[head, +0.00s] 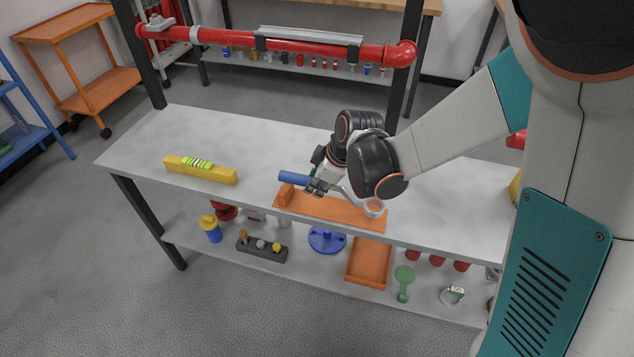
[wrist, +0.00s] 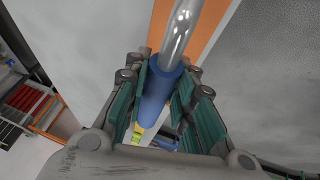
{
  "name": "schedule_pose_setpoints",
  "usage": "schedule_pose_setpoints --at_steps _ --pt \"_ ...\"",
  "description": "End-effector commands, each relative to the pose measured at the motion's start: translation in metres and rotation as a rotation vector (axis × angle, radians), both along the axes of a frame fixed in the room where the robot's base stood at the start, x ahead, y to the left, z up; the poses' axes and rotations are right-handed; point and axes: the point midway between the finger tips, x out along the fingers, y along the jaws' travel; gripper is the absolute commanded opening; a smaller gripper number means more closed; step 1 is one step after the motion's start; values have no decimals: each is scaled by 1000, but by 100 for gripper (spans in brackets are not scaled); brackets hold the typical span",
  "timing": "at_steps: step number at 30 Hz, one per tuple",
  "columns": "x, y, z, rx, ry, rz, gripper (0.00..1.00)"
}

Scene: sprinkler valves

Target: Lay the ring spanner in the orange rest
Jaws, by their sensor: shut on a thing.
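The ring spanner has a blue handle (head: 294,178) and a bright metal shank ending in a ring (head: 374,207). My gripper (head: 313,184) is shut on it near the handle's metal end. In the wrist view the blue handle (wrist: 160,95) lies between my gripper's fingers (wrist: 165,90), and the shank runs up out of the picture. The orange rest (head: 330,210) is a flat plate with a raised block at its left end, on the grey bench. The spanner is over the rest, with its ring near the right end. I cannot tell whether it touches the rest.
A yellow spirit level (head: 201,170) lies on the bench (head: 140,150) to the left. A red pipe (head: 290,44) runs behind the bench. The lower shelf holds an orange tray (head: 369,262), a blue round item (head: 326,240) and a green item (head: 403,282). The bench between level and rest is clear.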

Motion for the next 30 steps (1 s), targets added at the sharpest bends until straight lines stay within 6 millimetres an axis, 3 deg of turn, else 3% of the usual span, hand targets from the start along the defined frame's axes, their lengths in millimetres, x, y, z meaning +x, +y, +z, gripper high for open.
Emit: schedule_pose_setpoints --at_steps 16,30 --pt "0 0 -1 0 0 0 0" --pt "0 0 -16 0 0 0 0"
